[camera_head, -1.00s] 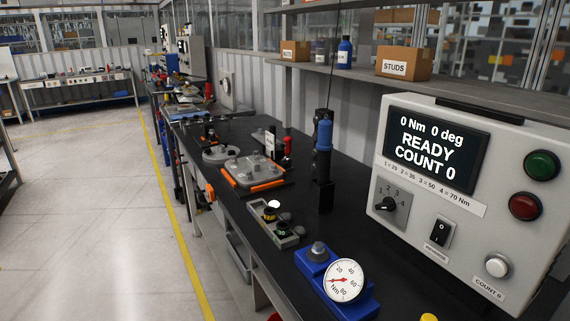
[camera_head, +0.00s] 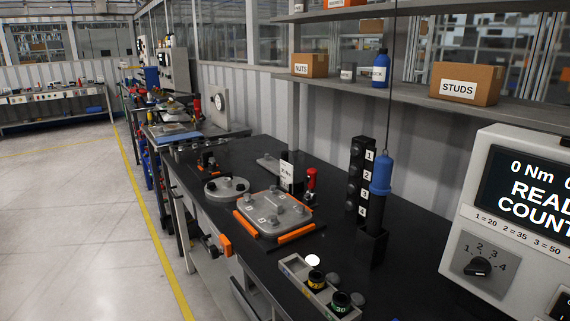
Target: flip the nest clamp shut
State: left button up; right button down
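The nest (camera_head: 283,237) is a fixture with orange edge pieces on the black bench, holding a grey plate (camera_head: 262,221) with several raised studs or bosses. A toggle clamp with a red handle (camera_head: 311,179) stands at the nest's back right side. Its handle points upright, and the clamp looks open. Its lower linkage is small and dark, so I cannot tell exactly where its arm lies. Neither of my grippers shows in this view.
A grey tray (camera_head: 294,269) with sockets lies in front of the nest. A blue-handled tool (camera_head: 381,175) hangs by a black numbered rack (camera_head: 357,178) to the right. A round grey part (camera_head: 227,188) lies left of the nest. The controller (camera_head: 520,220) stands at right. The floor aisle is clear.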

aim_at(312, 172)
jog(key=i+j, duration=0.3)
jog(key=i+j+z, duration=0.1)
jog(key=i+j, duration=0.2)
jog(key=j, duration=0.2)
jog(key=i+j, duration=0.25)
jog(key=j, duration=0.15)
jog(key=i+j+z, duration=0.1)
jog(key=i+j, duration=0.2)
jog(key=j, duration=0.15)
jog(key=i+j, duration=0.25)
jog(key=j, duration=0.2)
